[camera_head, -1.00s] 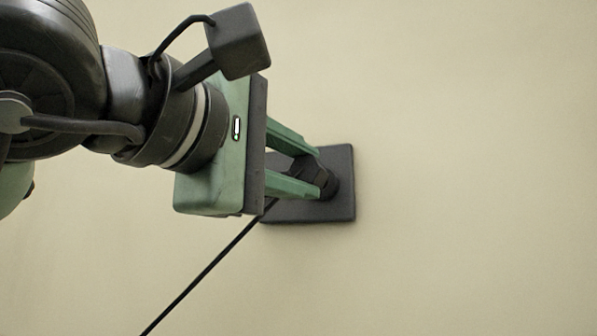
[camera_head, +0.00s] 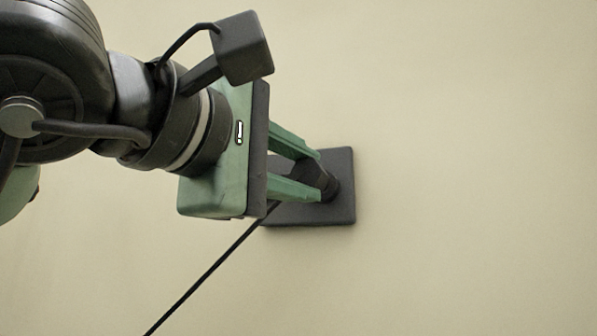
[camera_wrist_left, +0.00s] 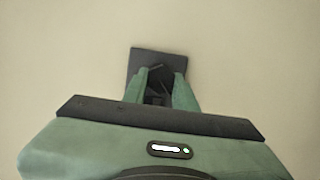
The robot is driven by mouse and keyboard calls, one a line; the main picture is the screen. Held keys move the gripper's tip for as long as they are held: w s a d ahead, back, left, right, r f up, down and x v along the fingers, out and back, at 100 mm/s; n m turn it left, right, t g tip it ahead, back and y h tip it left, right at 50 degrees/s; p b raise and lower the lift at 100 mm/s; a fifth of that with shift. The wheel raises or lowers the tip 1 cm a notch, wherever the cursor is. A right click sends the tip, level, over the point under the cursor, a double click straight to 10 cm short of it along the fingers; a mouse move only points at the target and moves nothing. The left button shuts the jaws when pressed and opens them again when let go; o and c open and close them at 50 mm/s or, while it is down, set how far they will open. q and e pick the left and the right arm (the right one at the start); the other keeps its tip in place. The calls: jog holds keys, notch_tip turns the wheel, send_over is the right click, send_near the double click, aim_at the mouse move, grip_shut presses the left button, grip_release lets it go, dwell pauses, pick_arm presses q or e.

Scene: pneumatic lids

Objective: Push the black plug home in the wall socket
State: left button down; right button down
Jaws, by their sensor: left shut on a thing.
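The black plug (camera_head: 314,172) is between the green fingers of my left gripper (camera_head: 322,176), which is shut on it. The dark square wall socket (camera_head: 342,208) is on the wall right in front of the fingertips. The plug's front end meets the socket's face; how deep it sits is hidden. In the left wrist view the plug (camera_wrist_left: 157,84) shows dark between the fingers (camera_wrist_left: 162,75), with the socket plate (camera_wrist_left: 143,56) behind it. The right gripper is in neither view.
A black cable (camera_head: 205,276) runs from behind my left gripper down to the lower left. The beige wall (camera_head: 470,170) around the socket is bare. No other objects show near the socket.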

pick_arm(q)
jog(key=shift+a+x, duration=0.25)
jog(key=shift+x, duration=0.95)
jog(key=c, duration=1)
grip_release()
jog(key=shift+w, duration=0.2)
jog(key=shift+c, duration=0.2)
jog(key=shift+s, duration=0.1)
jog(key=shift+b+v, duration=0.6)
jog(key=shift+v, duration=2.9)
